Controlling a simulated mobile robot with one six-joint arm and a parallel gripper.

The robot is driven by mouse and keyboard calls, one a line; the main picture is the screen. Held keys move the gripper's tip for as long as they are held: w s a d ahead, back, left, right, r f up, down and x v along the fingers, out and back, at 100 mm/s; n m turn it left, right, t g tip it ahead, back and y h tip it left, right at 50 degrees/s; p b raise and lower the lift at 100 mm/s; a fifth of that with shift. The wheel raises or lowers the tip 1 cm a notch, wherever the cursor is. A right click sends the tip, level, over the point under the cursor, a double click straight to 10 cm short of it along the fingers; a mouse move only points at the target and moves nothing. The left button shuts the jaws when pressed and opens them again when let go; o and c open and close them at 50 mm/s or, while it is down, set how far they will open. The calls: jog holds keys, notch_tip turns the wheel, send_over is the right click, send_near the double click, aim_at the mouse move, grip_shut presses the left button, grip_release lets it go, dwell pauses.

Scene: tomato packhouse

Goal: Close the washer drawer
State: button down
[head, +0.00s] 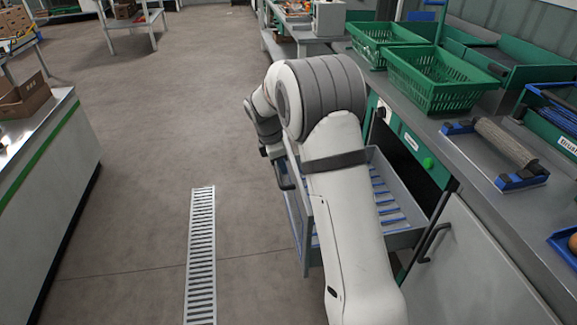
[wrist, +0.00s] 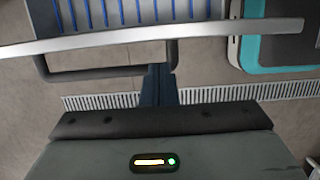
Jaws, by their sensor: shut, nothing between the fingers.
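The washer drawer (head: 405,238) is grey with blue slats inside. It stands pulled out from the green-fronted washer (head: 412,143), and my arm hides its middle. Its dark handle (head: 284,183) is on the outer front at the left. In the wrist view the drawer's pale top edge (wrist: 220,33) crosses the picture, with the dark handle (wrist: 90,73) below it. My gripper (wrist: 158,72) is shut and empty, its fingertips at the handle bar; I cannot tell whether they touch. In the head view my gripper (head: 268,152) is small, near the drawer's outer front.
Green crates (head: 437,78) and a roller brush (head: 505,143) lie on the steel counter at the right. A cabinet door with a handle (head: 432,243) is beside the drawer. A floor drain grate (head: 201,255) runs through open floor. A white bench (head: 45,190) is at the left.

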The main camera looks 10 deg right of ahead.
jog(key=x, duration=0.6)
jog(key=shift+f+b, duration=0.4)
jog(key=shift+b, duration=0.05)
jog(key=shift+d, duration=0.1)
